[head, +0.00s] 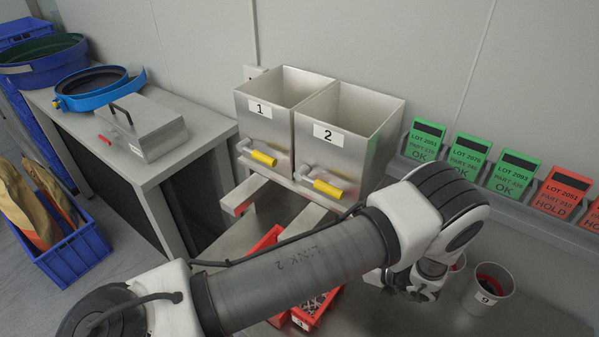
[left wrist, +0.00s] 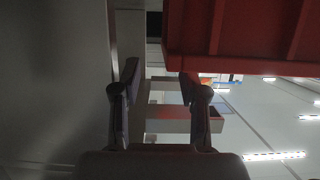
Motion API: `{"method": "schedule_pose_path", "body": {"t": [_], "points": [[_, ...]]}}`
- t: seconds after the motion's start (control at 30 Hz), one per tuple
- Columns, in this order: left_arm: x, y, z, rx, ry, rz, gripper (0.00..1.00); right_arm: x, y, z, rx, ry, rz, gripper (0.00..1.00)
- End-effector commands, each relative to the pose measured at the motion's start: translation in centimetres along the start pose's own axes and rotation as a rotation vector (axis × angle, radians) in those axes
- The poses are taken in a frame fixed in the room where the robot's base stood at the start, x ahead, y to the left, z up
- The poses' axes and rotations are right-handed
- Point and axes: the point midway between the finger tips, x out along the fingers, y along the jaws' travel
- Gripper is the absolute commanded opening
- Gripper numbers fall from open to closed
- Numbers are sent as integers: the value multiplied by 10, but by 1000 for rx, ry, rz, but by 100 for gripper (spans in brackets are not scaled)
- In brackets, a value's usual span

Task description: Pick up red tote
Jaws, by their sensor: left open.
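A red tote (head: 331,301) with small parts inside and a numbered label shows below my left arm in the head view. More red tote wall (head: 265,243) shows above the arm; the arm hides the part between, so I cannot tell if it is the same tote. In the left wrist view a large red ribbed surface (left wrist: 240,35), likely a tote, fills the upper right, close to the fingers. My left gripper (left wrist: 158,85) is open with nothing between its fingers. Its fingers cannot be made out in the head view. My right gripper is not in view.
Two steel hoppers numbered 1 (head: 262,125) and 2 (head: 345,140), with yellow handles, stand at the back. A cup labelled 9 (head: 489,293) stands right of my wrist. Green and red cards (head: 465,154) line the rear ledge. A side bench (head: 190,140) holds a metal box (head: 143,128).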

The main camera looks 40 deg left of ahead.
Motion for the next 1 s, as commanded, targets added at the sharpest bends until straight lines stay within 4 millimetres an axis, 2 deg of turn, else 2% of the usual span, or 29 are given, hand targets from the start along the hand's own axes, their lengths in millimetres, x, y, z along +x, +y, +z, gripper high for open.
{"method": "schedule_pose_path", "body": {"t": [0.03,0.1,0.23,0.37,0.47,0.6,0.8,0.87,0.9,0.93,1.0], "points": [[6,0,6,-2,1,-1,43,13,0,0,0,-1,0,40],[15,0,8,-1,2,-1,43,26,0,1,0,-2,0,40],[24,0,4,-1,0,-1,43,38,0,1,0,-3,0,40],[38,-2,-6,2,0,-4,43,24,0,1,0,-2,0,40],[57,-4,-9,4,0,-6,43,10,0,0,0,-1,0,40],[75,-3,-5,2,0,-2,43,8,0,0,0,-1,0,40],[76,-2,-3,0,0,1,43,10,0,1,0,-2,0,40],[76,-2,-3,0,0,0,22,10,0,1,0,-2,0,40],[76,-2,-3,0,0,0,8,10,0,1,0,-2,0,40],[76,-3,-3,1,0,0,0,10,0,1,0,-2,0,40],[76,-2,-3,1,0,0,0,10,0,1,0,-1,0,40]]}}
